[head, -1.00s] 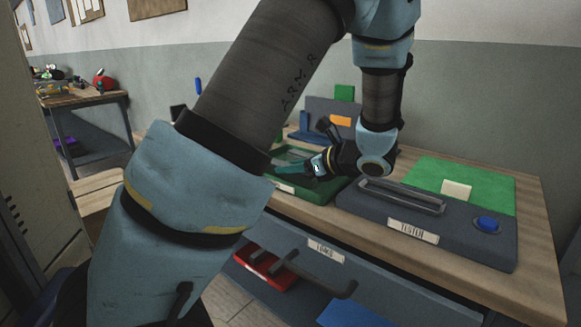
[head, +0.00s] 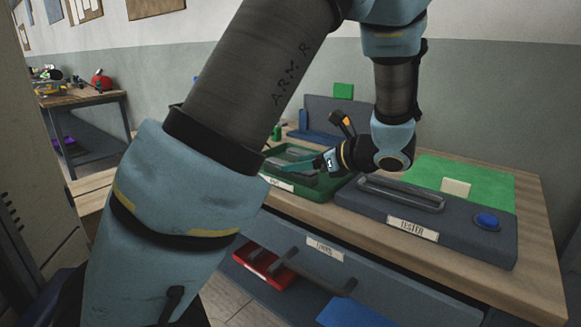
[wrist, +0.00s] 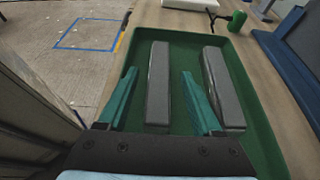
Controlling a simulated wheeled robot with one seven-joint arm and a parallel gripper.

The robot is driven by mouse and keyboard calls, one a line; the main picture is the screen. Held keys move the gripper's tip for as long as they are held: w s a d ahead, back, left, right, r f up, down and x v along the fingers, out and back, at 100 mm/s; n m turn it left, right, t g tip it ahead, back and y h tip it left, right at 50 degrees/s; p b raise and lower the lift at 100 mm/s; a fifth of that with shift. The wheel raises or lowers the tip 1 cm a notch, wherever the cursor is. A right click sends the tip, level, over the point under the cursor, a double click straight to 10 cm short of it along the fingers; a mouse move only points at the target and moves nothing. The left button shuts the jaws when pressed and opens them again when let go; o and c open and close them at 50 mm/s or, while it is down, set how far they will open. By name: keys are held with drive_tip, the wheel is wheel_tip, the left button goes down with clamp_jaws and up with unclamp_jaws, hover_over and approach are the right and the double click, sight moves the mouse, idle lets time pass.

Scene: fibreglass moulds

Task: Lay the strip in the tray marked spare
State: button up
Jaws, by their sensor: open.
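A green tray (head: 325,190) lies on the bench with a small white label on its front whose word I cannot read. In the wrist view the tray (wrist: 262,128) holds two grey strips, side by side and apart: a left strip (wrist: 158,95) and a right strip (wrist: 222,85). My gripper (wrist: 159,73) is open, its teal fingers apart on either side of the left strip, with nothing visibly gripped. The height of the fingers over the strip is hard to tell. In the head view my gripper (head: 290,165) is over the tray.
Below is an open drawer with a red tray (head: 250,262) and a blue item (head: 345,313). A green cylinder (wrist: 237,21) stands beyond the tray.

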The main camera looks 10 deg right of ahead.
drive_tip(key=b+v, duration=0.1)
drive_tip(key=v, duration=0.7)
drive_tip(key=shift+s+d+r, duration=0.15)
drive_tip(key=shift+d, duration=0.05)
